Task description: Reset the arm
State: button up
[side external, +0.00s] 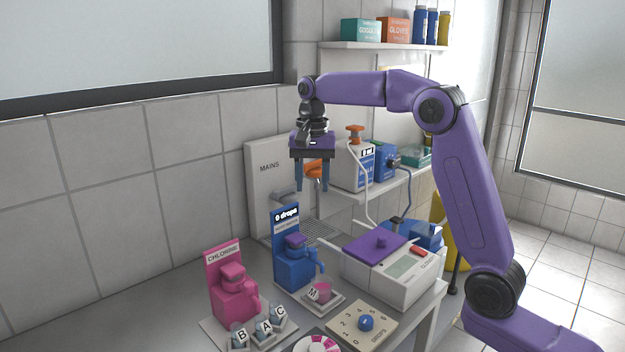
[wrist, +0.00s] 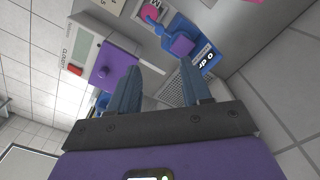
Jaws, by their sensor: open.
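My gripper (side external: 312,184) hangs from my purple arm, pointing down, high above the bench. It is open and empty, its two blue fingers apart. It is above and behind the blue "drops" dispenser (side external: 292,262), touching nothing. In the wrist view my gripper (wrist: 158,84) shows both fingers with a gap between them. Beyond them are the blue dispenser's purple top (wrist: 182,44) and the purple lid (wrist: 113,62) of the white machine.
A pink "CHLORINE" dispenser (side external: 232,298) stands at the front left. Lettered cups B, A and C (side external: 264,329), a pink cup M (side external: 321,292) and a drops dial (side external: 365,322) sit on the bench. A white machine (side external: 400,278), a shelf with bottles (side external: 352,165) and a "MAINS" panel (side external: 268,190) are around.

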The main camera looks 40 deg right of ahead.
jog(key=s+a+f+n, duration=0.2)
jog(key=s+a+n, duration=0.3)
jog(key=s, duration=0.3)
jog(key=s+a+f+n, duration=0.2)
jog(key=s+a+n, duration=0.3)
jog(key=s, duration=0.3)
jog(key=s+d+f+n, duration=0.1)
jog(key=s+f+n, duration=0.1)
jog(key=s+n, duration=0.2)
jog(key=s+d+f+n, duration=0.2)
jog(key=s+f+n, duration=0.1)
jog(key=s, duration=0.7)
jog(key=s+d+f+n, duration=0.1)
jog(key=s+f+n, duration=0.1)
jog(key=s+n, duration=0.2)
jog(key=s, duration=0.3)
jog(key=shift+s+d+f+n, duration=0.3)
jog(key=shift+d+f+n, duration=0.05)
jog(key=shift+n, duration=0.05)
